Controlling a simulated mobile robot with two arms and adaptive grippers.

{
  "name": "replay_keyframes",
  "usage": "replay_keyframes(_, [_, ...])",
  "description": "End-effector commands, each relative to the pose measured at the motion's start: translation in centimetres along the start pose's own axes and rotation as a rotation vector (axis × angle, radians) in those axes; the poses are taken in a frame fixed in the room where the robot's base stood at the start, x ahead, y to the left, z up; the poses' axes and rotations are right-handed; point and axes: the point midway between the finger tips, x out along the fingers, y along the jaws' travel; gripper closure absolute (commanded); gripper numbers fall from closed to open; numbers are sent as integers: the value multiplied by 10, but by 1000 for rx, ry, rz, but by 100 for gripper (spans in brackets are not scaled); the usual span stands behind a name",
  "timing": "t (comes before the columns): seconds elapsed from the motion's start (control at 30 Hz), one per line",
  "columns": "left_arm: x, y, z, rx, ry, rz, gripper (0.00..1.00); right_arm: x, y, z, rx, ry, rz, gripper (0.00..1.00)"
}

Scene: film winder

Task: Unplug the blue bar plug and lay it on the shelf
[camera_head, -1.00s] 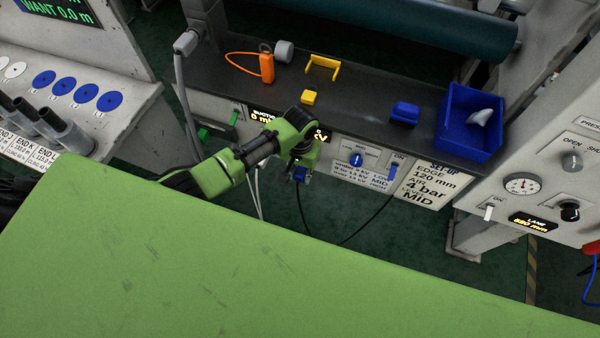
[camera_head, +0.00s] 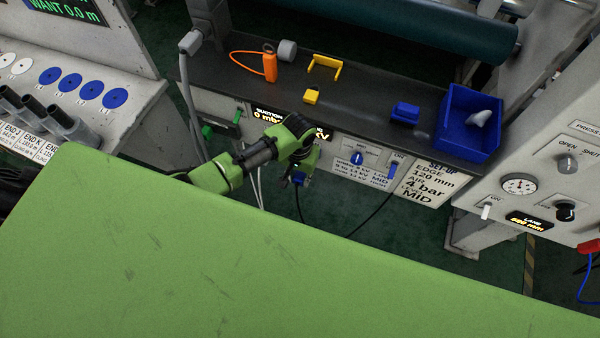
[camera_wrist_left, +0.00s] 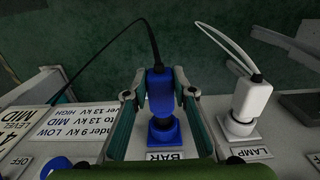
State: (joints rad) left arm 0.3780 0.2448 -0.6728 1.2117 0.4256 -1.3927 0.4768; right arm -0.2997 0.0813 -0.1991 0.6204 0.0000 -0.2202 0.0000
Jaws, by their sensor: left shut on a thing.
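The blue bar plug (camera_wrist_left: 160,88) stands between the fingers of my left gripper (camera_wrist_left: 159,100) in the left wrist view, with a black cord from its far end. It is in line with the blue socket (camera_wrist_left: 164,133) above the BAR label; I cannot tell whether it is fully seated. In the head view my left gripper (camera_head: 298,178) is in front of the panel below the shelf, and is shut on the plug. The dark shelf (camera_head: 360,107) runs above the panel. My right gripper is not in view.
A white plug (camera_wrist_left: 250,97) sits at the LAMP socket beside the blue one. On the shelf are an orange tag (camera_head: 270,67), yellow pieces (camera_head: 311,97), a blue block (camera_head: 405,112) and a blue bin (camera_head: 446,125). Bare shelf lies between the yellow pieces and the blue block.

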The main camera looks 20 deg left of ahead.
Motion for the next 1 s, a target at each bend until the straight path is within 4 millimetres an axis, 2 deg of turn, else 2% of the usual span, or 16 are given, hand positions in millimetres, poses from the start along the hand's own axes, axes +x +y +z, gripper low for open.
replay_keyframes(0.2, [-2,0,7,1,0,-1,100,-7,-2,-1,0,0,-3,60])
replay_keyframes(0.6, [-1,0,8,1,1,0,100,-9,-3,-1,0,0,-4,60])
replay_keyframes(0.9, [-3,0,27,1,0,0,100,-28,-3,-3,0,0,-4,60])
replay_keyframes(1.0, [-1,0,29,1,1,0,100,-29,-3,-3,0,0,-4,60])
